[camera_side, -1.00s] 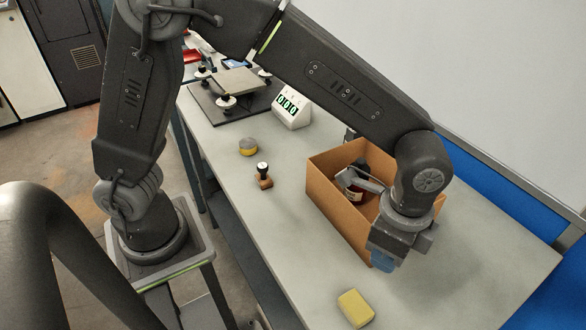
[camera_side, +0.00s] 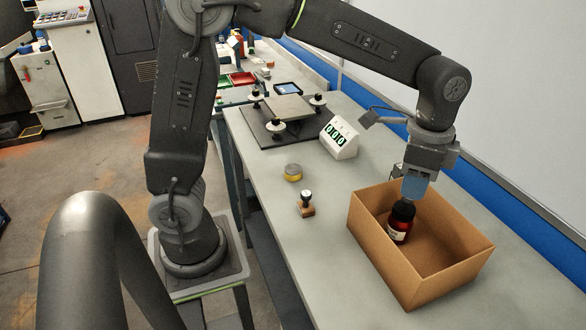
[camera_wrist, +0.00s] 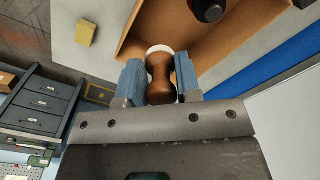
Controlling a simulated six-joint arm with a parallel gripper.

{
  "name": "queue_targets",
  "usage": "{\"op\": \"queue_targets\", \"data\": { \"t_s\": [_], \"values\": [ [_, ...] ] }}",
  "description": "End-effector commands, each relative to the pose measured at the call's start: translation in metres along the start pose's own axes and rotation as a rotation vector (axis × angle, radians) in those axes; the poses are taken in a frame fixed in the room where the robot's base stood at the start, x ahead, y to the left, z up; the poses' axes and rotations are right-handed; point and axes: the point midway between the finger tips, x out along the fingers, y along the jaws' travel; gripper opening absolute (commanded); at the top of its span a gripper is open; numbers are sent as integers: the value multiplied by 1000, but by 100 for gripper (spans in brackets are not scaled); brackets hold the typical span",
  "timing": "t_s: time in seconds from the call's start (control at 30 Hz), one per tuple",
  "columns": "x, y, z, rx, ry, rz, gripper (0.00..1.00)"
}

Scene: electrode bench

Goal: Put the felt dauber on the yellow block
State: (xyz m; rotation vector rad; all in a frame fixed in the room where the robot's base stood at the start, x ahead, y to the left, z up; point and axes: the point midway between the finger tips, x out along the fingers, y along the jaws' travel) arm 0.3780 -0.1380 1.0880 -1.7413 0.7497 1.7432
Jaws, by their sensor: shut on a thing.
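The felt dauber (camera_wrist: 160,76), a brown waisted handle with a white end, is held between the two blue fingers of my gripper (camera_wrist: 159,77) in the wrist view, white end pointing away from the wrist. The yellow block (camera_wrist: 86,33) lies on the bench at upper left there, apart from the dauber. It is out of frame in the side view. In the side view my gripper (camera_side: 414,188) points down over the open cardboard box, by the bottle. The dauber is not visible there.
The cardboard box (camera_side: 450,287) holds a dark red bottle (camera_side: 397,232) with a black cap, close below my gripper. A wooden stamp (camera_side: 306,205), a round yellow-grey tin (camera_side: 293,172) and a white digital display (camera_side: 340,139) stand left of the box. A levelled plate stands farther back.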

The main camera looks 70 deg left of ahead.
Motion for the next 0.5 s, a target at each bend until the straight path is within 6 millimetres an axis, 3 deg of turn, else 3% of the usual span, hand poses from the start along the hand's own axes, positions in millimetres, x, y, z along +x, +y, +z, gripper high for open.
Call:
{"op": "queue_targets", "data": {
  "t_s": [0.03, 0.2, 0.33, 0.5],
  "values": [
    [-1, -24, 18, -70, 2, -1, 5],
    [-2, -83, 80, -269, 2, -1, 5],
    [-2, -116, 133, -423, 2, -1, 5],
    [-1, -145, 207, -622, 2, -1, 5]
  ]
}}
